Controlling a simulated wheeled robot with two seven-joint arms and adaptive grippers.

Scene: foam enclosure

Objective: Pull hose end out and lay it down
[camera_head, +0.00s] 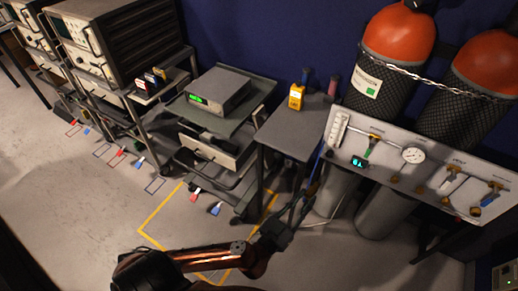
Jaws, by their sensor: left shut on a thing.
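My left arm comes in from the bottom left, and its dark gripper (296,207) is beside the legs of the small grey table, in front of the gas panel. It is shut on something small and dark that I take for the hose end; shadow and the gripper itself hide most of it. A thin pale hose (322,223) curves low over the floor, close to the right of the gripper, toward the gas cylinders. I cannot tell whether the pale hose runs into the gripper. My right gripper is not in view.
The grey table (296,130) bears a yellow handheld meter (296,96). A gas panel (430,165) with a gauge and valves stands at the right, below chained orange-topped cylinders (398,38). A cart (228,118) stands left. Yellow tape (160,213) marks floor; open floor lies further left.

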